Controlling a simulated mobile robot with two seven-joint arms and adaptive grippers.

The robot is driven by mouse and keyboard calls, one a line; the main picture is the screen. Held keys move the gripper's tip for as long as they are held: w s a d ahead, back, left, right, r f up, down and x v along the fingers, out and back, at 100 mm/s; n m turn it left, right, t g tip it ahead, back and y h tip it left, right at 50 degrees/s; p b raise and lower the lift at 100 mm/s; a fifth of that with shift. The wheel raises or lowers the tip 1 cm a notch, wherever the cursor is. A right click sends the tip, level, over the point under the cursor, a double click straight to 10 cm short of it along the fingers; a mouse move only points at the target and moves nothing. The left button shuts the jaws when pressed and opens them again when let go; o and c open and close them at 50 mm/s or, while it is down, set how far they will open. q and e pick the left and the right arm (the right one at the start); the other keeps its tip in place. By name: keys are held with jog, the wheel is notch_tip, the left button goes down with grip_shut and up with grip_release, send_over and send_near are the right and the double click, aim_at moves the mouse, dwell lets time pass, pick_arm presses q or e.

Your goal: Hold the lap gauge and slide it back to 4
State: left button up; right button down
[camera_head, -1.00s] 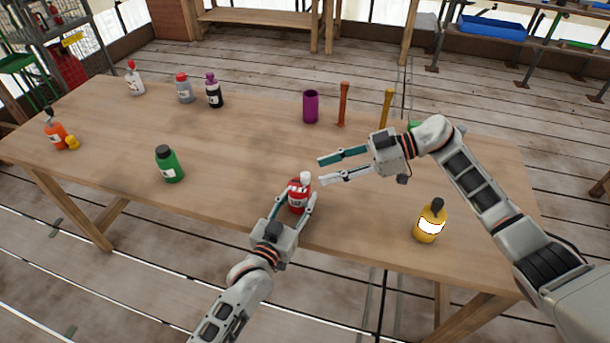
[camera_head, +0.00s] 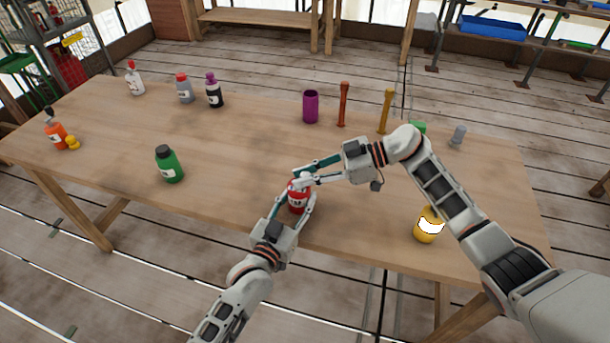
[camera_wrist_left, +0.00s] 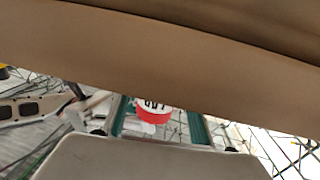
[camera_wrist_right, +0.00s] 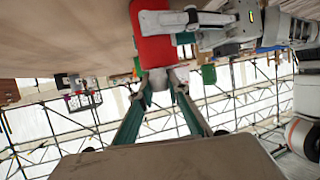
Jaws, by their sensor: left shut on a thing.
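No lap gauge shows in these views. A red bottle (camera_head: 298,200) with a white label and pale cap stands at the table's near edge. My left gripper (camera_head: 299,196) is shut on its body; the left wrist view shows the red bottle (camera_wrist_left: 155,113) between the fingers. My right gripper (camera_head: 300,177) is at the top of the bottle. In the right wrist view its open fingers (camera_wrist_right: 160,92) sit either side of the pale cap (camera_wrist_right: 157,78); the red body (camera_wrist_right: 152,40) is beyond. Whether they touch the cap is unclear.
On the wooden table (camera_head: 235,150), a green bottle (camera_head: 169,165) stands left and a yellow bottle (camera_head: 427,226) right, partly behind my right arm. A purple cup (camera_head: 310,106), an orange post (camera_head: 343,104) and a yellow post (camera_head: 386,111) stand at the back. Several other bottles stand far left.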

jog(key=shift+w+a, duration=0.3)
jog(key=shift+a, duration=0.55)
jog(key=shift+w+a, duration=0.25)
jog(key=shift+a, duration=0.55)
jog(key=c, duration=1.9)
grip_release()
jog(key=shift+d, duration=0.1)
jog(key=v, duration=1.2)
pick_arm(q)
jog(key=o, duration=1.3)
